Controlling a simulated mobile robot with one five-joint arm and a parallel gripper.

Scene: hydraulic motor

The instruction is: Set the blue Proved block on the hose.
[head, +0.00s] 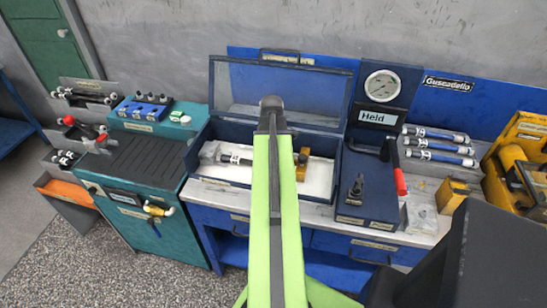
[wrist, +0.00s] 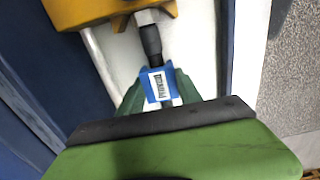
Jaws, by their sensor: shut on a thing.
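The blue Proved block (wrist: 158,82), with a white label, is between the green fingers of my gripper (wrist: 157,93) in the wrist view. My gripper is shut on it. The black hose (wrist: 151,42) runs from a metal hex fitting on a yellow fixture (wrist: 95,10) to the block's upper edge. The block overlaps the hose line; whether it rests on the hose or is just above it I cannot tell. In the head view the hose (head: 236,159) lies in the open case, and my arm hides its middle, the block and my gripper.
The blue case (head: 228,183) has a pale floor and a raised lid at the back. The yellow fixture (head: 301,163) stands at its right end. A gauge panel marked Held (head: 381,95) is to the right, a teal bench (head: 140,165) to the left.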

